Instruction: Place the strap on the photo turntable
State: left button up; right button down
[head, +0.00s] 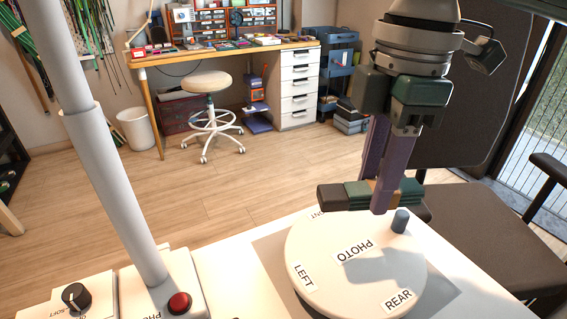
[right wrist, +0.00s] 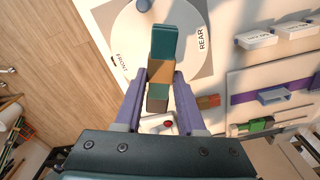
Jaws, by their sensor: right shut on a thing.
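The strap (head: 356,194) is a short banded bar in green, brown and dark grey. My right gripper (head: 378,192) has purple fingers and is shut on it. In the right wrist view the strap (right wrist: 165,45) lies between the fingers (right wrist: 160,80). The photo turntable (head: 330,262) is a white disc marked LEFT, PHOTO and REAR, with a blue-grey peg (head: 400,220) near its edge. The strap shows over the disc's far edge in the head view and seems to be held above it. My left gripper is not in view.
The white table holds a black knob (head: 75,296), a red button (head: 179,303) and a grey post (head: 115,180). A dark chair (head: 480,225) stands at the right. In the right wrist view, white labelled blocks (right wrist: 272,38) and a purple strip (right wrist: 270,92) lie beside the disc.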

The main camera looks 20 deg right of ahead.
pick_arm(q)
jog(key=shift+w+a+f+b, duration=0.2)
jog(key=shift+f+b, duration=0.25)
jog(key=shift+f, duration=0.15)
pick_arm(e)
send_over(355, 250)
notch_tip(355, 250, down, 5)
jog(key=shift+r, duration=0.1)
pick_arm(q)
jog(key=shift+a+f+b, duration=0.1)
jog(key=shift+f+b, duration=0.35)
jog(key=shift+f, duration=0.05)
pick_arm(e)
jog(key=shift+s+f, duration=0.1)
jog(key=shift+f, duration=1.85)
jog(key=shift+f, duration=0.1)
jog(key=c, duration=0.5)
grip_release()
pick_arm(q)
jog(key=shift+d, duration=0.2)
